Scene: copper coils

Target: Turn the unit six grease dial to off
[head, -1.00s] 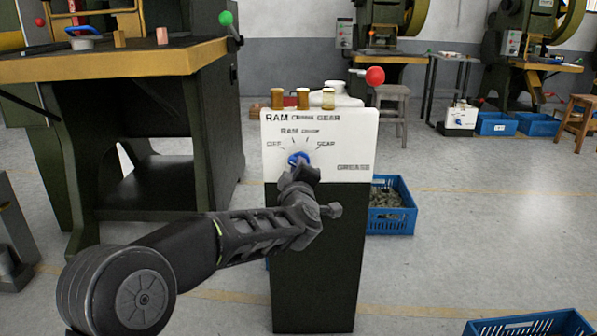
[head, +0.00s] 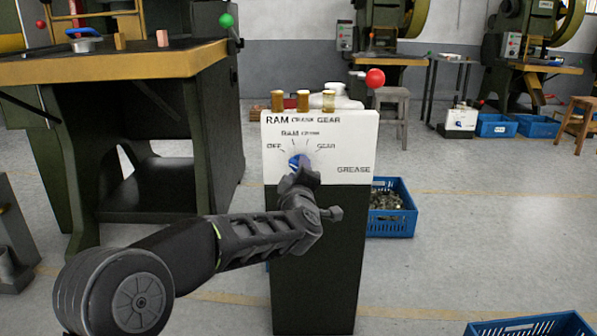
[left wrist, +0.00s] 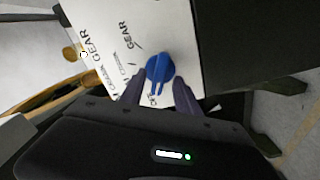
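The grease dial is a blue knob (head: 294,162) on the white face (head: 345,145) of a dark stand, marked OFF, RAM, CRANK, GEAR and GREASE. It shows whole in the left wrist view (left wrist: 160,67), its narrow end pointing down in the picture, towards the partly hidden OFF label (left wrist: 151,99). My left gripper (head: 299,176) is at the dial. In the left wrist view its two dark fingers (left wrist: 159,84) stand apart on either side of the knob's narrow end, with small gaps showing. My right gripper is not in view.
Brass oiler cups (head: 303,100) stand on top of the white face, with a red ball lever (head: 375,78) behind at right. A press table (head: 130,65) stands close on the left. Blue crates (head: 392,224) sit on the floor at right. The floor right of the stand is mostly open.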

